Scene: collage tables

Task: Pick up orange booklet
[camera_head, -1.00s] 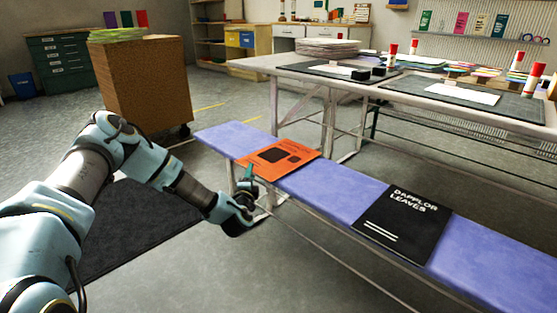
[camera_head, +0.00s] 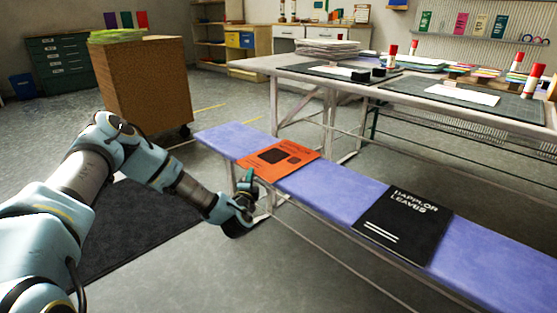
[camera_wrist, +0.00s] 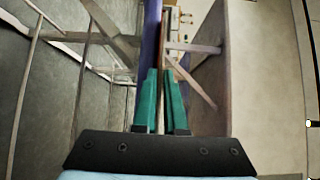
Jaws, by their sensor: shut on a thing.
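The orange booklet (camera_head: 279,159) lies flat on the blue bench top (camera_head: 335,190), toward its left end, with its near edge at the bench's front edge. My gripper (camera_head: 248,176) is at the booklet's near left corner, coming from the front. In the wrist view the green fingers of my gripper (camera_wrist: 162,78) are close together, with a thin edge between them. They are shut on the booklet's edge, which is seen edge-on and barely shows. The booklet still appears to rest on the bench.
A black booklet (camera_head: 402,224) lies farther right on the same bench. Behind stands a work table (camera_head: 262,65) with mats, paper and glue sticks. A brown cabinet (camera_head: 143,85) stands at the left back. The floor before the bench is open, with a dark mat (camera_head: 125,235).

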